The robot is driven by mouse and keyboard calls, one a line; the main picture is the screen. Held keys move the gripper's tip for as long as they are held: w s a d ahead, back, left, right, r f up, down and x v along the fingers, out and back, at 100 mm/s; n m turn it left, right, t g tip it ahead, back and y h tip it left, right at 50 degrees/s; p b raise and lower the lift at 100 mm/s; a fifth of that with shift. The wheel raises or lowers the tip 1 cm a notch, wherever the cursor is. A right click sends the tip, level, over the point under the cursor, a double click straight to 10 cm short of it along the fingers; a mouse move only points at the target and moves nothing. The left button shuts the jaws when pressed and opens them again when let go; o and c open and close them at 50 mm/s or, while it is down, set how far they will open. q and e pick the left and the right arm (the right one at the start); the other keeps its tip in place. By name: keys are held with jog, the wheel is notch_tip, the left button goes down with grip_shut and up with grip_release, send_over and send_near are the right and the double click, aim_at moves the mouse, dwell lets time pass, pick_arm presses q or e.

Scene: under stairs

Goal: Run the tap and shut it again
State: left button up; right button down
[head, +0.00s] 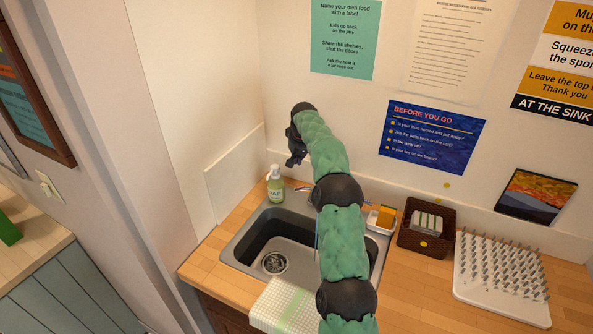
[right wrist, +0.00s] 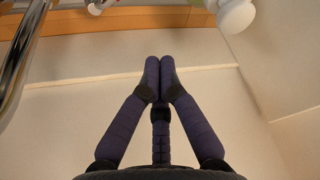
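The sink (head: 240,245) is a grey basin with a round drain, set in the wooden worktop. My right arm, in a green sleeve, crosses in front of it and hides most of the tap. My right gripper (head: 295,148) is dark and hangs above the soap bottle (head: 275,188), near the wall. In the right wrist view its fingers (right wrist: 160,64) meet at the tips, with nothing between them. A chrome tube of the tap (right wrist: 22,50) rises at the left there, apart from the fingers. A thin pale streak beside my arm may be water or tap; I cannot tell. My left gripper is out of view.
The soap pump's white head (right wrist: 236,14) shows at the wrist view's top right. A checked towel (head: 283,305) lies at the sink's front. A sponge dish (head: 381,222), a dark basket (head: 425,239) and a pegged drying rack (head: 500,280) stand to the right.

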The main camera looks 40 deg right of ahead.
notch_tip(320, 180, down, 9)
jog(key=b, duration=0.3)
jog(key=shift+s+a, duration=0.25)
jog(key=shift+s, duration=0.1)
dwell(0.4)
jog(key=shift+f, duration=0.15)
dwell(0.3)
